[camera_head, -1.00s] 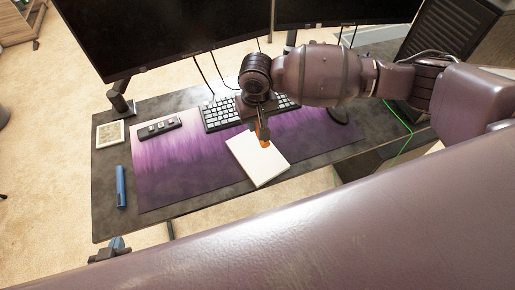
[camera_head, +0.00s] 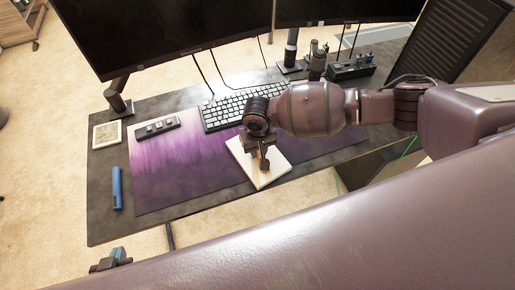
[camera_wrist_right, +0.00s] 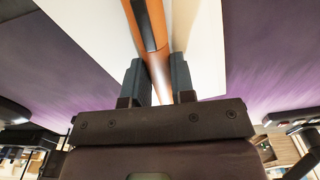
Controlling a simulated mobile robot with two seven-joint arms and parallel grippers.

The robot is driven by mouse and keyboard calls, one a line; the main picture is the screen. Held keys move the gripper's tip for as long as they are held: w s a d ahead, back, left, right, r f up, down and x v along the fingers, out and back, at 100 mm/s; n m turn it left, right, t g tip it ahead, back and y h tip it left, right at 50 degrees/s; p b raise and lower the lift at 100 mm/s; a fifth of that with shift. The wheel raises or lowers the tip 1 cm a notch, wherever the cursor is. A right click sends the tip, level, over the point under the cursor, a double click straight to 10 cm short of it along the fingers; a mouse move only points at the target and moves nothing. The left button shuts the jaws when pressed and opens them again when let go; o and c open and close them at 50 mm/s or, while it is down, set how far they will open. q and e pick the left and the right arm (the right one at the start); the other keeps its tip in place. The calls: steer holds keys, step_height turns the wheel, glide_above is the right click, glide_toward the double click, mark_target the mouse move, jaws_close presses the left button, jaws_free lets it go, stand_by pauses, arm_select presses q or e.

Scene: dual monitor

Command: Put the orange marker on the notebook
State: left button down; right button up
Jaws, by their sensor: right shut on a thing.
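The orange marker (camera_wrist_right: 150,45) is between the fingers of my right gripper (camera_wrist_right: 157,80), which is shut on it. In the head view the right gripper (camera_head: 262,160) is over the white notebook (camera_head: 277,172), with a bit of orange showing at its fingers. In the wrist view the notebook (camera_wrist_right: 205,50) lies behind the marker. Whether the marker touches the notebook I cannot tell. My left gripper (camera_head: 112,262) is low at the left, off the front edge of the desk; its jaws are too small to read.
The notebook lies on a purple desk mat (camera_head: 185,180). A keyboard (camera_head: 232,108), a small black control bar (camera_head: 157,129), a blue cylinder (camera_head: 117,188) and a square framed item (camera_head: 107,134) are on the desk (camera_head: 100,220). Two monitors (camera_head: 165,30) stand behind.

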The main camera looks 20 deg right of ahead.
arm_select(q)
steer(key=shift+w+r, duration=0.1)
arm_select(e)
steer(key=shift+f, duration=0.1)
arm_select(q)
steer(key=shift+w, duration=0.2)
arm_select(e)
steer(key=o, duration=0.9)
arm_select(q)
steer(key=shift+r, duration=0.1)
